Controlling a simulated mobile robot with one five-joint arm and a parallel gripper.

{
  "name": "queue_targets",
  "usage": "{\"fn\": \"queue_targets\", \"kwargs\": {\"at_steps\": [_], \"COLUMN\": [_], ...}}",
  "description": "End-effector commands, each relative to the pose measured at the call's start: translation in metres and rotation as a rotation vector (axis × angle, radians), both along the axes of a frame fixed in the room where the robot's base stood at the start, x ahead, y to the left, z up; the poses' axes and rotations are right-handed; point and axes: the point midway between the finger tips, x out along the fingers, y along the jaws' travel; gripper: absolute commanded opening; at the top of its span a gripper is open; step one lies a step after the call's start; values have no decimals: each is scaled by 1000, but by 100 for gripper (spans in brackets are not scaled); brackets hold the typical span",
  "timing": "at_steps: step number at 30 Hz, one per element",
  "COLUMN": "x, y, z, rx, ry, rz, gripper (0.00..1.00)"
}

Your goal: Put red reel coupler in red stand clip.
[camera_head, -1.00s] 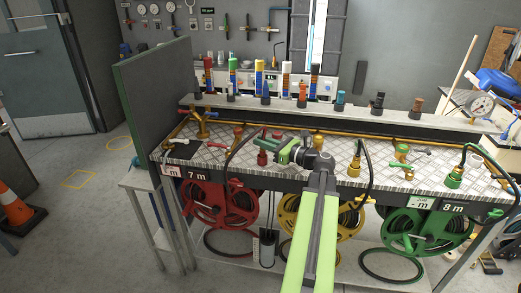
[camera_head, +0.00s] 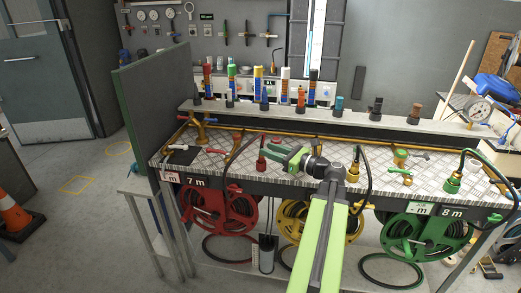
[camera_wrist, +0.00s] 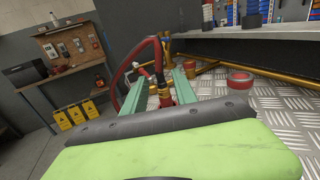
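The red coupler (camera_head: 261,161) stands upright on the bench left of my gripper in the head view, with a black hose arching from it. My gripper (camera_head: 280,153) has green fingers pointing left at it, just short of it. In the wrist view, a red and brass fitting (camera_wrist: 161,86), seemingly this coupler, shows beyond and between the fingers (camera_wrist: 161,82). The fingers look apart, with no clear contact. A brass stand with red parts (camera_head: 237,140) is left of the coupler; I cannot tell for certain whether it is the red clip.
The patterned metal bench (camera_head: 330,153) also carries a yellow coupler (camera_head: 353,173) and a green coupler (camera_head: 453,184). A red ring (camera_wrist: 240,80) lies right of the fingers. A grey panel (camera_head: 160,105) closes the left end. Bottles line the back shelf.

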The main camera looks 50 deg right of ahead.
Motion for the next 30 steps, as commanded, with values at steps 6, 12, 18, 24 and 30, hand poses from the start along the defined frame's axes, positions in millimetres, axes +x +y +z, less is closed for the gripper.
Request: {"fn": "queue_targets", "kwargs": {"at_steps": [6,12,18,24,30], "x": [-53,-77,-79,-74,12], "y": [-9,-13,-13,-8,93], "z": [0,0,0,-3,-62], "rx": [0,0,0,-15,-349], "ry": [0,0,0,9,170], "rz": [-3,0,1,13,287], "gripper": [34,34,34,34,34]}}
